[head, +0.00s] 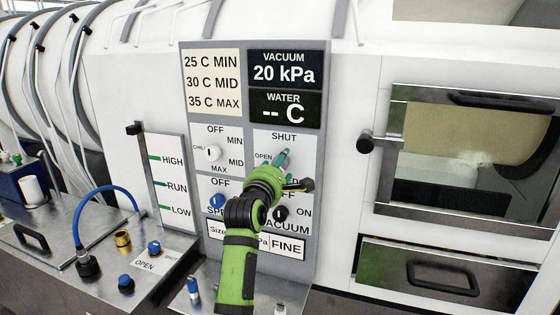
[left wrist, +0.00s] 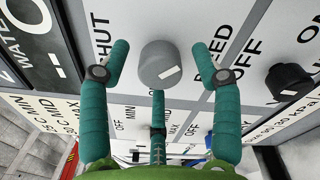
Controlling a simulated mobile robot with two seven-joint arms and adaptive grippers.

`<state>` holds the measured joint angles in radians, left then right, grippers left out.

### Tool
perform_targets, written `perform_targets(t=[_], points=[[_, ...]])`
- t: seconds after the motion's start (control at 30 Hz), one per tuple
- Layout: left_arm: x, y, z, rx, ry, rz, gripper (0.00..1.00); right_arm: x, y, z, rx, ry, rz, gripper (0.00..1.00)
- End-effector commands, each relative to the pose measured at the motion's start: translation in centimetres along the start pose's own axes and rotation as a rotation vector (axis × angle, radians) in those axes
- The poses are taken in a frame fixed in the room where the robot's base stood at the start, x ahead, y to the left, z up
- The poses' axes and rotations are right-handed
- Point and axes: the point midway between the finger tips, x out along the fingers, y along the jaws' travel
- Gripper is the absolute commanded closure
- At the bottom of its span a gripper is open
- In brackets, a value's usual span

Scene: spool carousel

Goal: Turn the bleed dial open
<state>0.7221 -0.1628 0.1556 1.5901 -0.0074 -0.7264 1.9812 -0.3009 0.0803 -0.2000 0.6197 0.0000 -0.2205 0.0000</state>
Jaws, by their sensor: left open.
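The bleed dial (left wrist: 158,62) is a round grey knob with a white mark, between the SHUT and BLEED labels in the left wrist view. Its mark lies on the side toward the bottom right of that picture; I cannot tell its exact setting. In the head view its panel (head: 291,138) shows SHUT at the top and OPEN at the left, while my gripper hides the dial. My left gripper (head: 277,160) is at this panel. In the left wrist view its teal fingers (left wrist: 159,68) are open around the dial, with gaps at its sides. My right gripper is not in view.
A white chill dial (head: 212,153) is left of the bleed panel. A blue knob (head: 217,201) and a black vacuum knob (head: 280,213) sit below, close to my arm. Displays (head: 285,70) are above. A handled door (head: 473,155) is at the right.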

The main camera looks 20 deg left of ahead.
Motion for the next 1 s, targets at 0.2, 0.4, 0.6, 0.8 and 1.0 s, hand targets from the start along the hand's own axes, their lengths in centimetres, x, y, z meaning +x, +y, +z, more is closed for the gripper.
perform_targets(t=[0.2, 0.4, 0.6, 0.8, 1.0], points=[[1.4, 0.0, 0.0, 0.002, 0.0, 0.0, 0.36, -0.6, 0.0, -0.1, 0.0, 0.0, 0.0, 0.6], [1.6, 0.0, 0.0, 0.001, 0.0, 0.001, 0.36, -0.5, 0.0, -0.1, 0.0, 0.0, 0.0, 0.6], [1.6, 0.0, 0.0, 0.002, 0.0, 0.001, 0.72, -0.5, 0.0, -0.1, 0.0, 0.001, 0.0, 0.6], [1.5, 0.0, 0.0, 0.002, 0.0, 0.001, 0.93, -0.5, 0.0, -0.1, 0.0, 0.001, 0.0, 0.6], [1.5, 0.0, 0.0, 0.02, 0.0, 0.001, 0.92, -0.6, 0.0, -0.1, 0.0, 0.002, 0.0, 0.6]])
